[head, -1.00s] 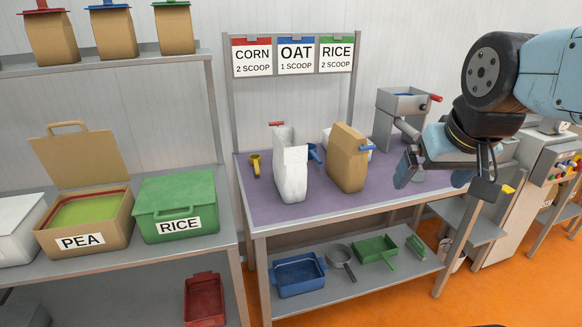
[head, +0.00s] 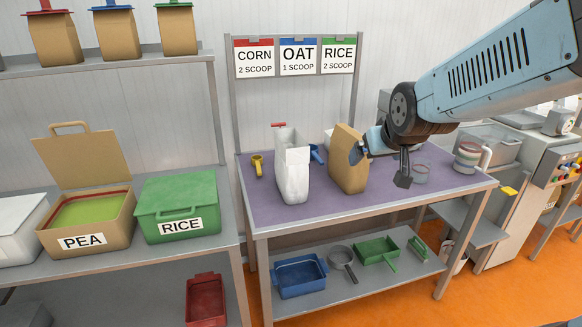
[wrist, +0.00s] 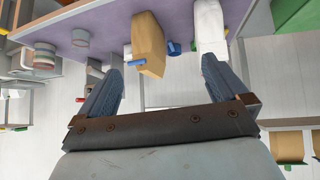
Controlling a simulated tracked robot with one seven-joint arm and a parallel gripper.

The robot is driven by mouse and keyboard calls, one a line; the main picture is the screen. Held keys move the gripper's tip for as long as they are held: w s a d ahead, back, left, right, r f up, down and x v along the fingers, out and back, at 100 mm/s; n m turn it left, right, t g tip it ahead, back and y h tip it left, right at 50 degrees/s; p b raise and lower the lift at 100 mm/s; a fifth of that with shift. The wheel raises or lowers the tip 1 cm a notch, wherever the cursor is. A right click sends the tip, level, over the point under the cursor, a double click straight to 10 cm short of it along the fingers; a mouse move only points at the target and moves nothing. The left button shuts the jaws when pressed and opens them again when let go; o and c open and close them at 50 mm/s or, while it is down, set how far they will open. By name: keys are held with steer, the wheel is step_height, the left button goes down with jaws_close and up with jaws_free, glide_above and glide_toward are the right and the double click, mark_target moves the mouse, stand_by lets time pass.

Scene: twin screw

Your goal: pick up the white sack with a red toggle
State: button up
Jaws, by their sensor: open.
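The white sack (head: 292,175) stands upright on the purple bench top, with a red toggle (head: 278,125) at its top. It also shows in the wrist view (wrist: 210,28), upside down, beyond the finger on the right of the picture. My gripper (head: 366,147) is to the right of the sack, by the upper right side of a brown sack (head: 347,165). In the wrist view my gripper (wrist: 160,68) has its fingers wide apart with nothing held between them. The brown sack shows between and beyond the fingers and stands between my gripper and the white sack.
A yellow scoop (head: 257,165) lies left of the white sack, and a blue scoop (head: 316,153) is behind it. A grey cup (head: 420,173) stands right of the brown sack. The front strip of the bench (head: 330,208) is clear. A shelf with a green RICE bin (head: 178,200) is at left.

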steer(key=w+a+f+n+t+y, duration=0.1)
steer(key=w+a+f+t, duration=0.1)
steer(key=w+a+f, duration=0.3)
steer(key=w+a+f+n+t+y, duration=0.1)
steer(key=w+a+f, duration=0.15)
steer(key=w, duration=0.45)
steer(key=t+y, duration=0.3)
steer(key=t, duration=0.3)
glide_toward(293, 163)
step_height(293, 163, down, 3)
steer(key=w+d, duration=0.1)
steer(key=w, duration=0.1)
steer(key=shift+m, duration=0.3)
steer(key=x, duration=1.3)
steer(key=shift+w+f, duration=0.25)
steer(key=shift+w, duration=0.15)
steer(key=shift+c, duration=0.4)
steer(key=c, duration=1.3)
steer(key=shift+r, duration=0.15)
steer(key=c, duration=0.3)
